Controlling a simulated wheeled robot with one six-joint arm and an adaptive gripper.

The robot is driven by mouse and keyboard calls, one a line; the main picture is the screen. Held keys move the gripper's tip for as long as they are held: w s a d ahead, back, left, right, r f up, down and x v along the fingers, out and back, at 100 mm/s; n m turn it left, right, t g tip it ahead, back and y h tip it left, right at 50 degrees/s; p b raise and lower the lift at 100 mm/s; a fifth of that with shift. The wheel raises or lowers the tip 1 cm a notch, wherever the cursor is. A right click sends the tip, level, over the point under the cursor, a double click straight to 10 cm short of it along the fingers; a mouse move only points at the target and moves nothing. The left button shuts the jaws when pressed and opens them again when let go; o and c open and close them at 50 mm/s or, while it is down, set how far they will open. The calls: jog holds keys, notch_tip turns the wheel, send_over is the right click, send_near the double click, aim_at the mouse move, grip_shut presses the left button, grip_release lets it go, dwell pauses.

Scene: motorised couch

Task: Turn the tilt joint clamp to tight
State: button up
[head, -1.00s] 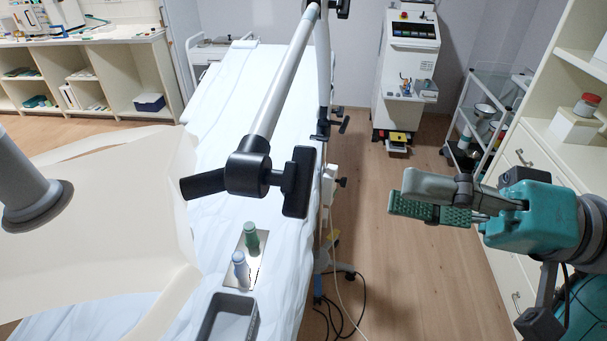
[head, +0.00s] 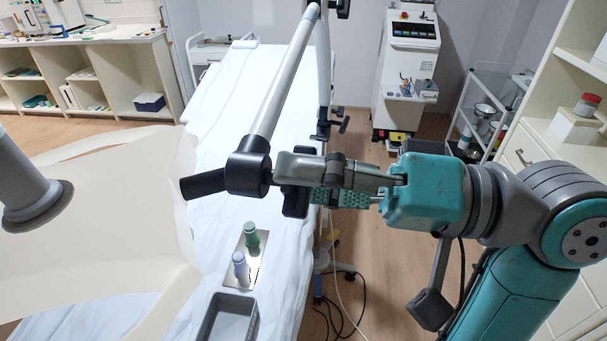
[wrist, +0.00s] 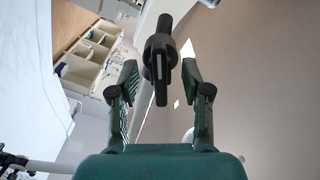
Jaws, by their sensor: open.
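The tilt joint (head: 247,170) is a black knuckle at the lower end of a grey boom. Its clamp (head: 295,204), a black T-shaped handle on the joint's right side, is partly hidden behind my gripper (head: 298,182). My gripper is open, with its fingertips at the handle. In the wrist view the clamp handle (wrist: 161,85) points down between the two spread fingers of my gripper (wrist: 160,68). Gaps show on both sides of the handle there. I cannot tell whether a finger touches it.
A cream shade (head: 100,220) on a grey stem fills the left. Below the joint, a green bottle (head: 251,236), a blue-topped bottle (head: 240,266) and a grey tray (head: 206,325) rest on the white couch (head: 217,100). A trolley (head: 492,100) and shelves stand right.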

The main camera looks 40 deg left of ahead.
jog(key=shift+s+a, duration=0.15)
jog(key=shift+a, duration=0.05)
grip_shut()
dwell(0.3)
jog(key=n, duration=0.4)
jog(key=shift+n, duration=2.4)
